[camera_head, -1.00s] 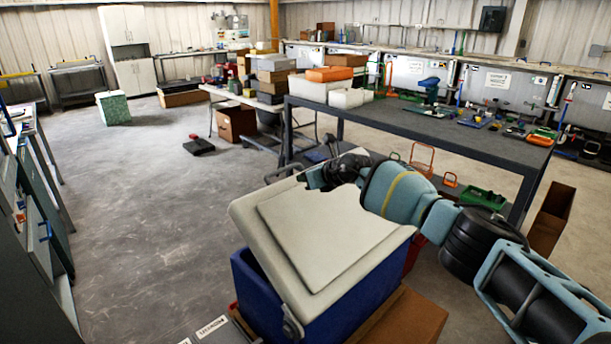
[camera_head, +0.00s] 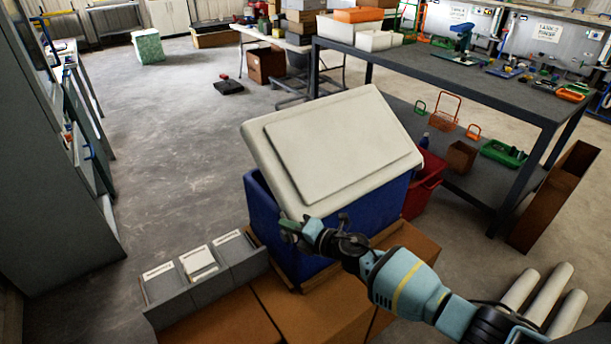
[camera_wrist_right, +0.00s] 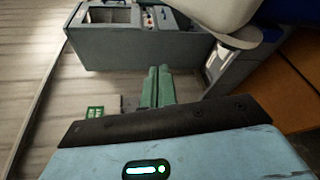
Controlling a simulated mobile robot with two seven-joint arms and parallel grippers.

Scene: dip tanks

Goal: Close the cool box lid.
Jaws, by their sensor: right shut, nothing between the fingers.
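The cool box (camera_head: 375,207) is blue with a white lid (camera_head: 340,150). It stands on brown cardboard beyond my right gripper. The lid is partly open and tilted, its far right edge higher than its left edge. My right gripper (camera_head: 287,224) is shut and empty, at the near left side of the box by the lid's lower front corner. I cannot tell if it touches the box. In the right wrist view the green fingers (camera_wrist_right: 158,88) are together, and part of the white lid (camera_wrist_right: 215,12) shows at the top right. My left gripper is out of view.
A grey divided bin (camera_head: 205,278) with white labels stands left of the box. Brown cartons (camera_head: 320,310) lie in front. A red crate (camera_head: 424,185) and a dark workbench (camera_head: 480,90) are behind right. Open floor (camera_head: 180,150) lies to the left.

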